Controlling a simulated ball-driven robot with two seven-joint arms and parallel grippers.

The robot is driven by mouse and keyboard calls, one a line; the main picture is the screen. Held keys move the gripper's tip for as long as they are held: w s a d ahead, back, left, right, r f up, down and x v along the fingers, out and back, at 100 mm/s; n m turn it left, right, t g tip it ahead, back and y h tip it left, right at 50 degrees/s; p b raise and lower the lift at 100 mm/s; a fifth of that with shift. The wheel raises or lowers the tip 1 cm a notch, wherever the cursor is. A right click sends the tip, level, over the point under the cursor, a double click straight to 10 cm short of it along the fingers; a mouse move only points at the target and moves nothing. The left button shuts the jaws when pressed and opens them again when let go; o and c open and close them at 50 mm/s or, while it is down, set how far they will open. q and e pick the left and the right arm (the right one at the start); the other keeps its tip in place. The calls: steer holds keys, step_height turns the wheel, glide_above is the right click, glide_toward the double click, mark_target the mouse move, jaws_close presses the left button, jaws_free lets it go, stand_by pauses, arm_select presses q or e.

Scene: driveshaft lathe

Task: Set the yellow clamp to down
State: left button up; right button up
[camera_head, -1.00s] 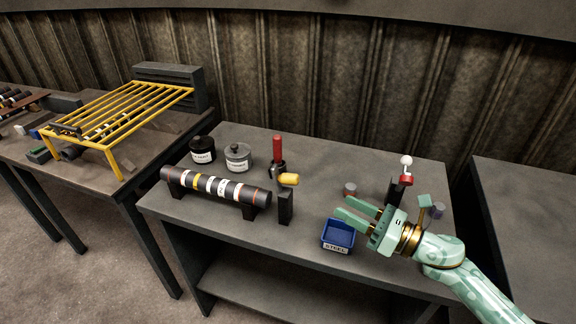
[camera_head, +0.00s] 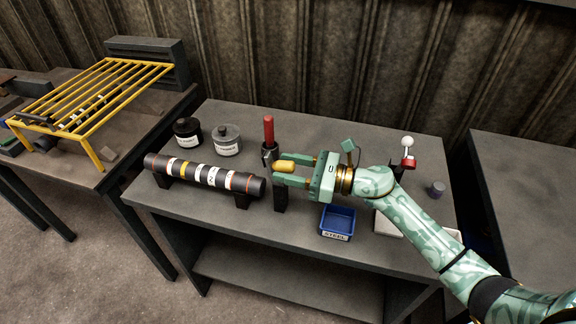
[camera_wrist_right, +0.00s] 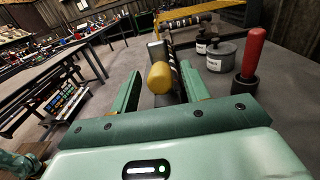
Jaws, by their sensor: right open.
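The yellow clamp (camera_head: 285,167) is a rounded yellow handle at the right end of the dark striped shaft, by a dark upright block (camera_head: 280,195). It points right, roughly level. My right gripper (camera_head: 276,169) is open, with one finger on each side of the yellow handle. In the right wrist view, the yellow clamp (camera_wrist_right: 159,77) sits between the two green fingers, with a gap visible at the left finger. Whether the right finger touches it I cannot tell. My left gripper is not in view.
A red-handled lever (camera_head: 269,132) stands just behind the clamp. The striped shaft (camera_head: 205,175) lies to the left, with two labelled jars (camera_head: 227,140) behind it. A blue tray (camera_head: 337,222) is at the front, below my right arm. A red lever with a white ball (camera_head: 408,150) stands right.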

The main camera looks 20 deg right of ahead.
steer(key=shift+w+a, duration=0.2)
steer(key=shift+w, duration=0.1)
steer(key=shift+s, duration=0.1)
steer(key=shift+c, duration=0.4)
